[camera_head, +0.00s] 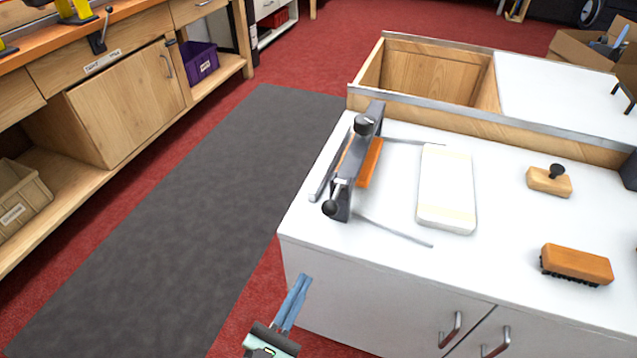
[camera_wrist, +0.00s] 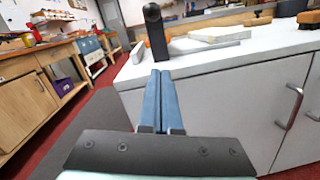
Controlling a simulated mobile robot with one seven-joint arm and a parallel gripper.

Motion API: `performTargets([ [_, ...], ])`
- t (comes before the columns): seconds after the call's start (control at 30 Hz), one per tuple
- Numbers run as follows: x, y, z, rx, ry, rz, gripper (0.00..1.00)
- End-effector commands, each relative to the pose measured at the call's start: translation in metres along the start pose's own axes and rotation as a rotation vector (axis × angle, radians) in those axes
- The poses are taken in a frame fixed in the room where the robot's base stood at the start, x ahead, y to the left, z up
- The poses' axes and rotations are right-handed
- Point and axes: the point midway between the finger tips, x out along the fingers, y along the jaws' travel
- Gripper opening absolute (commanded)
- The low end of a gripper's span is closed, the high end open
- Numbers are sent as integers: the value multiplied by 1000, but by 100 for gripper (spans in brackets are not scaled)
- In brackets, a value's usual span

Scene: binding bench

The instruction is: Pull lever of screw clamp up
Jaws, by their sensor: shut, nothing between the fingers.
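A dark grey clamp-like device (camera_head: 348,178) with an orange strip stands at the left edge of the white worktop. It has a black knob at each end, and the near black knob (camera_head: 331,207) faces me. In the wrist view a black upright post with a rounded top (camera_wrist: 155,30) rises just beyond my fingertips; it looks like the near end of this device. My gripper (camera_head: 303,278) is shut and empty, with blue fingers together, in front of and below the worktop's left corner. The fingers (camera_wrist: 160,74) appear apart from the post. I cannot tell which part is the lever.
A white padded block (camera_head: 446,190), a wooden block with a black knob (camera_head: 549,181) and a brush (camera_head: 577,262) lie on the worktop. Thin metal rods lie beside the clamp. A wooden bench (camera_head: 125,95) stands left, with a dark mat (camera_head: 170,220) on the floor between.

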Motion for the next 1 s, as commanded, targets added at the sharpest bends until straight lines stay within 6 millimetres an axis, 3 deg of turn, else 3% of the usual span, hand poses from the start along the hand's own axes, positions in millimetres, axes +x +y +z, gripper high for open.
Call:
performTargets([
  [0.13, -14, 1, 3, -123, -4, 33, 0],
  [0.27, -9, 1, 0, -143, -8, 39, 0],
  [0.77, 89, 4, 1, -136, -11, 35, 0],
  [0.83, 89, 8, 19, -134, -9, 38, 0],
  [1.0, 93, 10, 35, -136, -7, 38, 0],
])
